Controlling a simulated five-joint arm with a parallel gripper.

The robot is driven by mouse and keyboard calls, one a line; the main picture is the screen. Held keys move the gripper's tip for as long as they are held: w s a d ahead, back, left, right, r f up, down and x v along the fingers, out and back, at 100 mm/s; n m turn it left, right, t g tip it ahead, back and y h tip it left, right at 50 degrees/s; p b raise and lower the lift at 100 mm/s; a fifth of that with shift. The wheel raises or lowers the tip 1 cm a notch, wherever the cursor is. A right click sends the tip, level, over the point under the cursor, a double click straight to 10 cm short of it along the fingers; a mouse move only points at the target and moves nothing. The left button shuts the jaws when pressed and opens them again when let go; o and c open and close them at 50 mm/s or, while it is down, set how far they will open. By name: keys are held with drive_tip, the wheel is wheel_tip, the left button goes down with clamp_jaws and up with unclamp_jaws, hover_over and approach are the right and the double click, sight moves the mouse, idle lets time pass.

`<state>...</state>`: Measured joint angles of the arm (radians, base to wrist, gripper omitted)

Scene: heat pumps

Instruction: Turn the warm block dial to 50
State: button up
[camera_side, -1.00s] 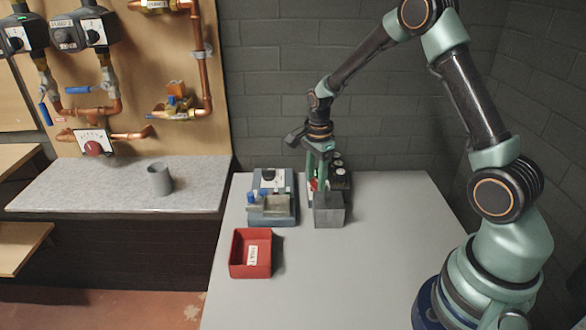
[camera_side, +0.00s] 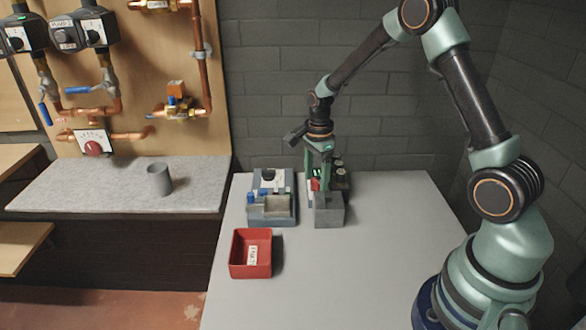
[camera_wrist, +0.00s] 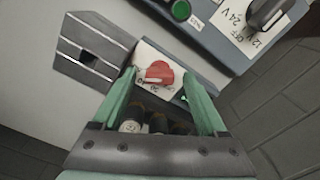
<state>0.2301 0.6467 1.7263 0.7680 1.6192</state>
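The warm block (camera_side: 329,212) is a grey metal block with a slot, standing on the table; it also shows at the upper left of the wrist view (camera_wrist: 92,48). Its red dial (camera_wrist: 157,73) sits on a white, marked face behind the block. The scale figures are too small to read, so I cannot tell the setting. My gripper (camera_wrist: 158,82) points down over the dial, with one green finger on either side of it. Gaps show between the fingers and the dial, so it looks open around it. In the side view the fingers partly hide the dial (camera_side: 316,184).
A blue-grey supply box (camera_side: 272,180) with a black 12 V/OFF/24 V knob (camera_wrist: 268,12) stands close by on the left. Dark-capped items (camera_wrist: 132,125) stand close behind the dial. A red tray (camera_side: 250,270) lies in front.

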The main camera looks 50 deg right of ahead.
sight(316, 181)
wheel_tip(316, 181, up, 12)
idle(0.6)
drive_tip(key=shift+r, duration=0.15)
drive_tip(key=s+a+r+n+t, duration=0.2)
drive_tip(key=s+a+r+n, duration=0.2)
drive_tip(key=s+n, duration=0.3)
drive_tip(key=s+a+r+n+t, duration=0.3)
drive_tip(key=s+a+n, duration=0.3)
drive_tip(key=n, duration=0.8)
drive_tip(key=shift+s+r+t, duration=0.3)
drive_tip(key=shift+s+r, duration=0.45)
drive_tip(key=shift+r, duration=0.05)
